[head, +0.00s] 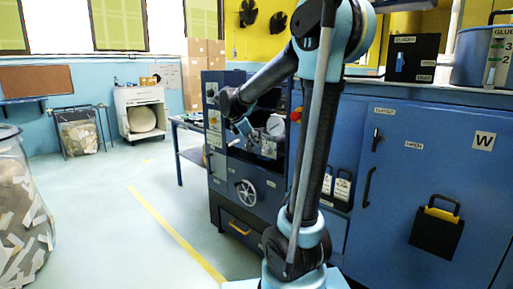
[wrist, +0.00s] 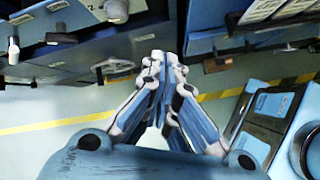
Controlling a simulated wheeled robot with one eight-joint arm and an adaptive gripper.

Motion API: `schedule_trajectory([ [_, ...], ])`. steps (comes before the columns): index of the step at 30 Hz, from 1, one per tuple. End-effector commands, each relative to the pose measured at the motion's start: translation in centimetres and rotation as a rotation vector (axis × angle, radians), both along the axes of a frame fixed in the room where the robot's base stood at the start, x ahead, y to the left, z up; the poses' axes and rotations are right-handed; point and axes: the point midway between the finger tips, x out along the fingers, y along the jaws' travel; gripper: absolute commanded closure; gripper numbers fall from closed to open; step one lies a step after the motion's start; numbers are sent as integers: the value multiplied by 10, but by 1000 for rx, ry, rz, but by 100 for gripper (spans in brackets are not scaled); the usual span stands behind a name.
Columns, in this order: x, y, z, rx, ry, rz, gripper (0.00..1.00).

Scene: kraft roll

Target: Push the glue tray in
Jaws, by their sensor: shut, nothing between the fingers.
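No part is clearly labelled as the glue tray, so I cannot tell for certain which one it is. The blue machine (head: 222,170) stands in the middle of the head view, with an open bay in its upper front. A low drawer-like front with a yellow edge (head: 239,228) is at its base; I cannot tell how far it stands out. My gripper (head: 247,132) is in front of the open bay, partly lost against the machine. In the wrist view my gripper (wrist: 160,62) has its fingers together, with nothing between them.
A handwheel (head: 246,190) and a red knob (head: 296,115) are on the machine. Blue cabinets (head: 405,180) with handles fill the right, with a tank marked GLUE (head: 484,58) on top. A clear bin of scraps (head: 22,205) stands at left. The floor between is clear.

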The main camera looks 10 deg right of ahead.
Motion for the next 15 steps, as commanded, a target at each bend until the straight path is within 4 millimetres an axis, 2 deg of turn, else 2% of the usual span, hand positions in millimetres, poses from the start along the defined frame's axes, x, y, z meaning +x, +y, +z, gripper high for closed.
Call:
schedule_trajectory([
  [1, 19, 10, 3, -43, 19, 59, 100],
  [6, 63, 35, 9, -178, 85, 227, 100],
  [10, 84, 47, 10, -247, 120, 306, 100],
  [15, 96, 53, 10, -285, 140, 350, 100],
])
